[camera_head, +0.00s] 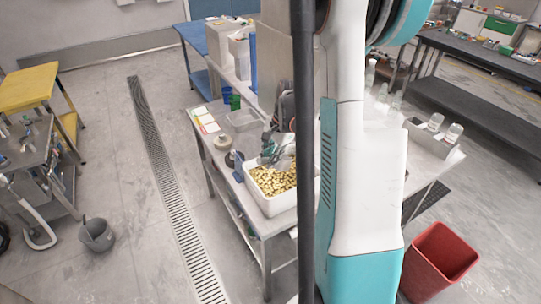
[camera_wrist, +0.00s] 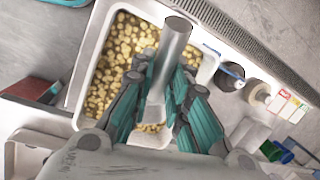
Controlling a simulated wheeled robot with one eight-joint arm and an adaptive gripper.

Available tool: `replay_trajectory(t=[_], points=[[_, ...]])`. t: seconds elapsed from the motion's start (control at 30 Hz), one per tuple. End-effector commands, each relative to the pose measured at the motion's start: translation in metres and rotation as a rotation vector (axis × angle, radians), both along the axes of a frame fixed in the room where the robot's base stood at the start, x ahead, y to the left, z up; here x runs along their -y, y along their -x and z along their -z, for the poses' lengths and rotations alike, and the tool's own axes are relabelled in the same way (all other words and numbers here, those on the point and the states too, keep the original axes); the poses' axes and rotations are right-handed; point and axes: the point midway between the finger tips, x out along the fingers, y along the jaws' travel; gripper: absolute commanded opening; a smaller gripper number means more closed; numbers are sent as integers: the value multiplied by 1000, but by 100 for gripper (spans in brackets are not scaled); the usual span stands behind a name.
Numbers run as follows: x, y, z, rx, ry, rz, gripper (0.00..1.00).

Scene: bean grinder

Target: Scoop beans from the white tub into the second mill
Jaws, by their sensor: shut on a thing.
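The white tub (camera_head: 258,203) stands on the near part of the metal table, filled with pale yellow beans (camera_head: 272,181). In the wrist view the tub's white rim (camera_wrist: 207,68) and the beans (camera_wrist: 118,62) lie below my gripper. My gripper (camera_wrist: 163,82) has teal fingers closed around a grey metal cylinder (camera_wrist: 174,42), which looks like the scoop's handle. In the head view my gripper (camera_head: 268,143) is over the tub's far side. The scoop's bowl and any beans in it cannot be made out. I cannot identify the second mill; my arm covers part of the table.
Beside the tub are a dark round item (camera_wrist: 229,78) and a tape roll (camera_wrist: 258,92). A clear tray (camera_head: 241,120), green cups (camera_head: 234,101) and labelled cards (camera_head: 206,122) sit farther back. Glass jars (camera_head: 453,133) stand right of my arm. A red bin (camera_head: 440,258) is on the floor.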

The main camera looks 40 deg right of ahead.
Motion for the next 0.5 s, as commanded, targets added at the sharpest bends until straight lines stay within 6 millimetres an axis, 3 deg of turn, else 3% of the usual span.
replay_trajectory(t=[0.5], points=[[0,0,50,0,0,0,0]])
